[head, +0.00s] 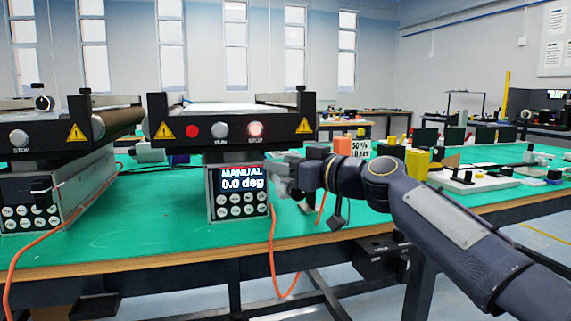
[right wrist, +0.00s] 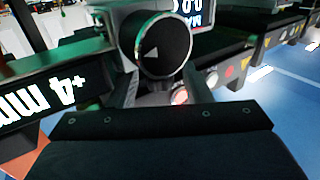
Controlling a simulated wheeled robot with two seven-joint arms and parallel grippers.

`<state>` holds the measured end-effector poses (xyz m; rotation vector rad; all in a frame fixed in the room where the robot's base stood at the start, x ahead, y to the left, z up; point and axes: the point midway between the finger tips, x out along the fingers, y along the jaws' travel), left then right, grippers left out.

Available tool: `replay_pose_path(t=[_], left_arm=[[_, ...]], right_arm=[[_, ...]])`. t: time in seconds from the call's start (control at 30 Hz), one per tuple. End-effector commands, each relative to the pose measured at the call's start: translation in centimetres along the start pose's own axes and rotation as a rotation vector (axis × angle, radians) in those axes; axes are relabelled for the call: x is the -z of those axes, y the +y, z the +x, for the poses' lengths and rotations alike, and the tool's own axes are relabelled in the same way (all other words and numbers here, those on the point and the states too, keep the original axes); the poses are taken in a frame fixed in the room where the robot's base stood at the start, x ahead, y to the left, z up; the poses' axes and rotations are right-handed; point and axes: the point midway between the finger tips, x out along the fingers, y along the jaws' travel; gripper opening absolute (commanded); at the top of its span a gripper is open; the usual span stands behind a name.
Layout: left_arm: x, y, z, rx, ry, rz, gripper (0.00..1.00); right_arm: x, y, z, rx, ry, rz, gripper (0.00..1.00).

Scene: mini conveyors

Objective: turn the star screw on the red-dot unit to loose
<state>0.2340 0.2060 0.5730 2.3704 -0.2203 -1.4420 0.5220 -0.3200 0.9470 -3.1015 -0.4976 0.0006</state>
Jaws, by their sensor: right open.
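The red-dot unit is the middle conveyor, with a red dot (head: 191,131) on its black front panel (head: 232,130). Its display (head: 241,179) reads MANUAL 0.0 deg. My right gripper (head: 281,180) is at the right side of this unit, beside the display box. In the right wrist view, my right gripper (right wrist: 160,88) is open, with a black round knob (right wrist: 160,46) bearing a white triangle in front of and between its fingers. I cannot tell whether this knob is the star screw. In the head view my arm hides that side. My left gripper is not in view.
Another conveyor (head: 70,138) stands at the left. An orange cable (head: 272,240) hangs over the table's front edge. A sign reading +4 mm (right wrist: 45,97) is close at the left in the right wrist view. Green table (head: 120,218) is free in front of the units.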

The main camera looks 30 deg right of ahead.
Motion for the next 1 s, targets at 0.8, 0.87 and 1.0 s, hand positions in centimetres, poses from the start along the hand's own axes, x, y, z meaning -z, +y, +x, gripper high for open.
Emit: replay_pose_path(t=[0.8, 0.87, 1.0], left_arm=[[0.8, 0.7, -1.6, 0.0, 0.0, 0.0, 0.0], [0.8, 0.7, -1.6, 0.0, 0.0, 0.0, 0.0], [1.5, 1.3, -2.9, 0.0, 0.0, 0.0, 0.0]], right_arm=[[0.0, 0.0, -7.6, -0.001, 0.0, 0.0, 0.44], [0.0, 0.0, -7.6, -0.001, 0.0, 0.0, 0.46], [0.7, -0.5, -7.0, 0.0, -0.018, 0.02, 0.46]])
